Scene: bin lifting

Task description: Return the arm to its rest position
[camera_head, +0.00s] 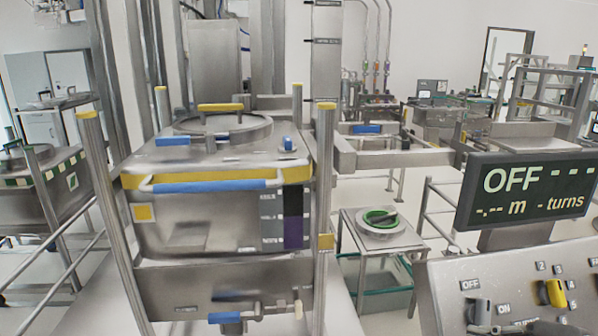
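A large steel bin (210,220) stands left of the middle, between upright metal posts. It has a yellow band, a blue front handle (210,186) and a round lid (222,127) with a yellow handle on top. A dark display (525,190) at the right reads "OFF", with dashes for metres and turns.
A small steel table (350,228) right of the bin holds a plate with a green ring (380,218). A horizontal steel beam (390,158) runs from the bin's right toward the display. Another bin (50,190) stands at the left behind railings. Pale floor shows between them.

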